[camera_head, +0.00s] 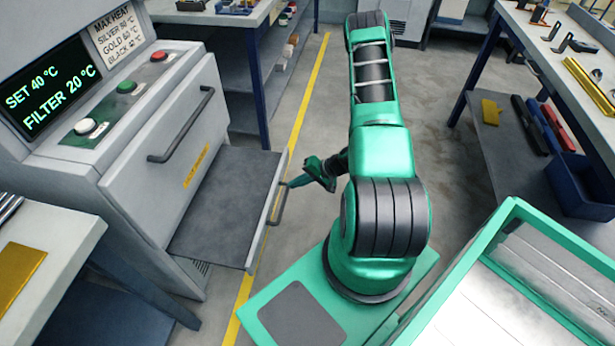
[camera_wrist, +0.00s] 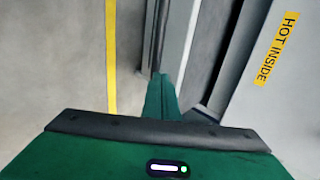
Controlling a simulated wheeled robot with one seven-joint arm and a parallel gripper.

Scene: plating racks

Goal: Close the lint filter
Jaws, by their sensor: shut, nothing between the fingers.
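The lint filter (camera_head: 225,205) is a flat grey drawer low on the front of the grey machine. It is pulled out, with a bar handle (camera_head: 277,205) on its pale front edge. In the wrist view, the pale front panel (camera_wrist: 183,45) runs up the middle, with the dark handle (camera_wrist: 160,35) beside it. My green gripper (camera_head: 287,184) is at the outer side of the drawer front, by the far end of the handle. Its fingers (camera_wrist: 160,90) are shut and empty. I cannot tell whether they touch the handle.
The machine (camera_head: 160,130) has a dark upper handle (camera_head: 185,125) and a "HOT INSIDE" label (camera_wrist: 275,48) above the drawer. A yellow floor line (camera_head: 247,285) runs alongside. A white table (camera_head: 50,250) stands at left. A green-framed tray (camera_head: 510,280) is at lower right.

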